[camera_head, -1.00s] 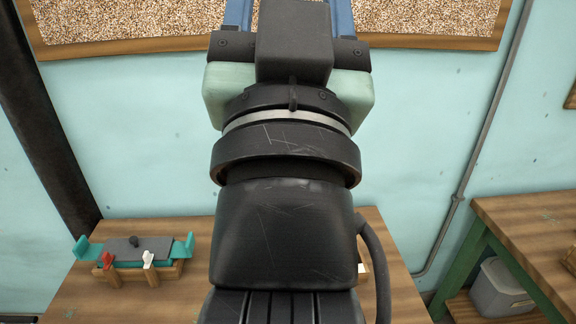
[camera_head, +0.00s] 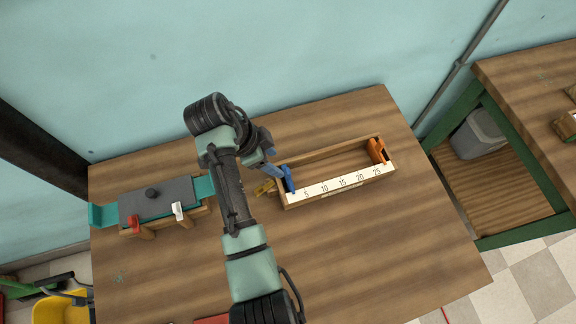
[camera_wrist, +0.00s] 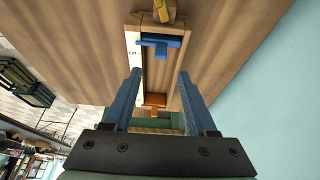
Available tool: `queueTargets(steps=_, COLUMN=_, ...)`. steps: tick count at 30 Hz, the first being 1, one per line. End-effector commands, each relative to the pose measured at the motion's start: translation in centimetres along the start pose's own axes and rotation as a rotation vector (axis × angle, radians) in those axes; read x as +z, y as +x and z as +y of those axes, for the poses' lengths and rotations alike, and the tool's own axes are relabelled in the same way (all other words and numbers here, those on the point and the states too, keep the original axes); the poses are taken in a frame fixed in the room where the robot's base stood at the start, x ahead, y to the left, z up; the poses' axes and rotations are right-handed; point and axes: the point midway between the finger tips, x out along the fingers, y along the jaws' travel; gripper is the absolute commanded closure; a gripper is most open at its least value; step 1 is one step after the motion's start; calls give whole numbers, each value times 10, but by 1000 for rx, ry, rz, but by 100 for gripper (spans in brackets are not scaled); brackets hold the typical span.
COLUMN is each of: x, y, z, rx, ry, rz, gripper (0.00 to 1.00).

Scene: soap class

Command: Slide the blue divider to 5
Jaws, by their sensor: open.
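A long wooden box (camera_head: 330,160) lies on the table, with a white scale strip (camera_head: 345,183) marked 5 to 25 along its front edge. The blue divider (camera_head: 287,179) stands near the box's left end, left of the 5 mark. It also shows in the wrist view (camera_wrist: 160,42), ahead of my fingers. An orange divider (camera_head: 377,150) is at the right end, near 25. My gripper (camera_wrist: 159,74) is open and empty, its blue fingers apart from the divider. In the head view it is partly hidden by my arm, just left of the box.
A yellow piece (camera_head: 265,188) sits at the box's left end. Left of my arm is a grey-topped teal and wood device (camera_head: 158,198) with red and white levers. A wall stands behind; another table (camera_head: 525,80) is at right.

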Motion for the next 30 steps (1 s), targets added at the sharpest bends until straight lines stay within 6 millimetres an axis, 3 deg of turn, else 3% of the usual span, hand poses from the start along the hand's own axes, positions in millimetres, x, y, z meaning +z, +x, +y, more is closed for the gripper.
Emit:
queueTargets(steps=6, x=-1, y=48, z=1, rx=4, ry=-1, rz=-1, gripper=43)
queueTargets(steps=12, x=0, y=79, z=0, rx=0, ry=-1, rz=-1, gripper=43)
queueTargets(steps=18, x=0, y=94, z=-1, rx=-3, ry=-1, rz=-1, gripper=43)
queueTargets(steps=28, x=0, y=96, z=-1, rx=-4, ry=-1, rz=-1, gripper=43)
queueTargets(steps=30, x=0, y=96, z=-1, rx=-4, ry=-1, rz=-1, gripper=55)
